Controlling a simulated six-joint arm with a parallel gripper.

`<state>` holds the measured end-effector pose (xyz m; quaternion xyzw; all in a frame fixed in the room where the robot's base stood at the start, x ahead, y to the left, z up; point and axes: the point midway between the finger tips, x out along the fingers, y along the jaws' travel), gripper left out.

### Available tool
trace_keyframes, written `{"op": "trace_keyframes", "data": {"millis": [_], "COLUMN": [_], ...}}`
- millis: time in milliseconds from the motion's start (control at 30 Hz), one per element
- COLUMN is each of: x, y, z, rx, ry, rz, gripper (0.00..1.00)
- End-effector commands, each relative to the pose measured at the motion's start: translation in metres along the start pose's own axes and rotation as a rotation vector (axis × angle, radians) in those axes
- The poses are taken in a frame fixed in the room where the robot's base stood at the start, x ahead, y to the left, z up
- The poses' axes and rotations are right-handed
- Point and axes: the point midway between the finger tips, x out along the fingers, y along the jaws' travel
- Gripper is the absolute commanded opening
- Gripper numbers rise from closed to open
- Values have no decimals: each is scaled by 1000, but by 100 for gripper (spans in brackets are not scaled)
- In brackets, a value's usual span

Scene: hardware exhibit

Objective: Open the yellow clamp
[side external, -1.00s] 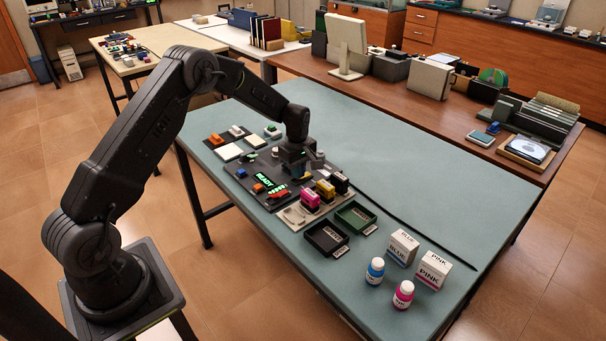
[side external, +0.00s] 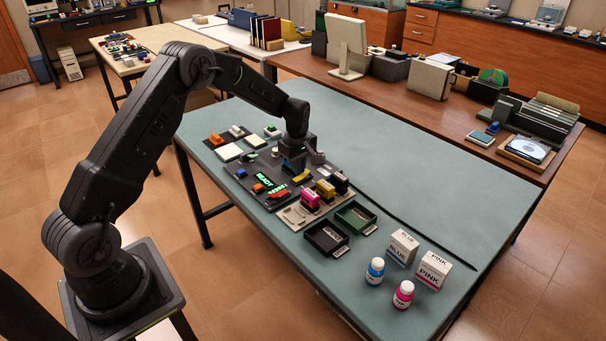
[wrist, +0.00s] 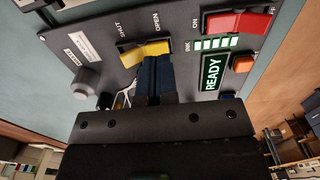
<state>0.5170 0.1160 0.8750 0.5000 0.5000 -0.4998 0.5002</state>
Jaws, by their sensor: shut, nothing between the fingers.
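The yellow clamp (wrist: 146,49) is a yellow rocker-like piece in a dark mount on the grey panel (wrist: 100,28). The panel reads SHUT at the clamp's left end and OPEN at its right end in the wrist view. It also shows as a small yellow piece in the side view (side external: 304,176). My gripper (wrist: 155,62) has its blue fingers shut together with nothing between them. The fingertips are right by the clamp's lower edge in the wrist view; I cannot tell whether they touch it. The clamp's lower side is partly hidden by the fingers.
A grey knob (wrist: 87,80) stands left of the clamp. A red ON switch (wrist: 241,22), a green READY display (wrist: 213,72) and an orange button (wrist: 242,63) lie to the right. Two open trays (side external: 326,238) and bottles stand nearer the table's front.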

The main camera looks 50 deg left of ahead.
Motion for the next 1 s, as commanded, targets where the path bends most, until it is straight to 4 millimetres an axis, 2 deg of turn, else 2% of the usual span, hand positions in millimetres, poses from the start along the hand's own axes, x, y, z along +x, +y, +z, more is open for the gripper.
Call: {"op": "trace_keyframes", "data": {"millis": [433, 600, 867, 967, 1000], "x": [-39, -46, -46, -54, -62], "y": [0, 0, 0, -2, -4], "z": [0, 0, 0, 4, 7], "rx": [0, 0, 1, 23, 45], "ry": [1, 0, 0, 3, 5], "rz": [2, 0, 0, 8, 17], "gripper": [0, 0, 0, 0, 0]}}
